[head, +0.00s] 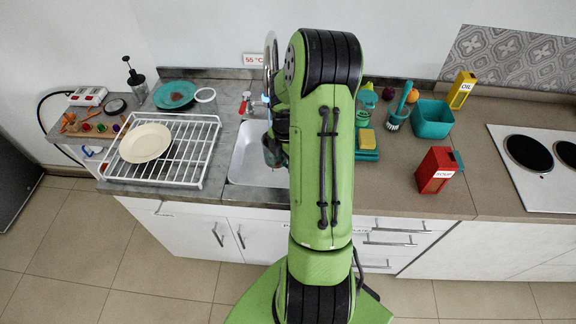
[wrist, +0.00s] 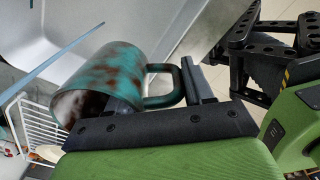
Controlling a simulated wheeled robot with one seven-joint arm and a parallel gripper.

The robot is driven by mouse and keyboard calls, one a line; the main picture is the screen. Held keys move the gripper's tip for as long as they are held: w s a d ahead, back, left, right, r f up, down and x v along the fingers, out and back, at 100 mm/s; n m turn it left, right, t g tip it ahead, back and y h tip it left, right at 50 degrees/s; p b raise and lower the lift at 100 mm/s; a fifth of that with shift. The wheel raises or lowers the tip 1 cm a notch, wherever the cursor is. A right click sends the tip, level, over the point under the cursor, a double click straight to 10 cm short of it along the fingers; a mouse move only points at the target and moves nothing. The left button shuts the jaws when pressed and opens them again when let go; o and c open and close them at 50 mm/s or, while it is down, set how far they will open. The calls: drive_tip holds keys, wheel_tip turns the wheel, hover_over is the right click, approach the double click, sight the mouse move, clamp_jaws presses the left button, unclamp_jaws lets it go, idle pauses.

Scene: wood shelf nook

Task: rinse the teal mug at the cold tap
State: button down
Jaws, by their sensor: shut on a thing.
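The teal mug (wrist: 115,80) has brown stains and lies tilted in the wrist view, its mouth toward the lower left. My gripper (wrist: 165,92) is shut on the mug at its handle side; the exact contact is partly hidden. The tap (head: 270,58) rises behind the sink, with a red handle (head: 246,97) at left and a blue one (head: 265,99) near my arm. A thin blue streak, perhaps water, crosses the wrist view left of the mug.
A white dish rack (head: 190,150) with a cream plate (head: 145,142) stands left of the sink. A "55 °C" sign (head: 256,59) hangs behind.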

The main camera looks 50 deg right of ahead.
drive_tip(key=shift+w+d+f+p, duration=0.1)
drive_tip(key=shift+w+d+f, duration=0.1)
drive_tip(key=shift+w+d, duration=0.65)
drive_tip(key=shift+w+d+f+p, duration=0.1)
drive_tip(key=shift+w+d+f, duration=0.15)
drive_tip(key=shift+w+d, duration=0.55)
drive_tip(key=shift+w+d+f+p, duration=0.1)
drive_tip(key=shift+w+d+f, duration=0.1)
drive_tip(key=shift+w+d, duration=0.6)
drive_tip(key=shift+w+a, duration=0.1)
drive_tip(key=shift+s+d, duration=0.35)
drive_tip(key=shift+w+a, duration=0.15)
drive_tip(key=shift+w+a, duration=0.25)
drive_tip(key=shift+a, duration=0.1)
drive_tip(key=shift+d, duration=0.1)
drive_tip(key=shift+s+d, duration=0.4)
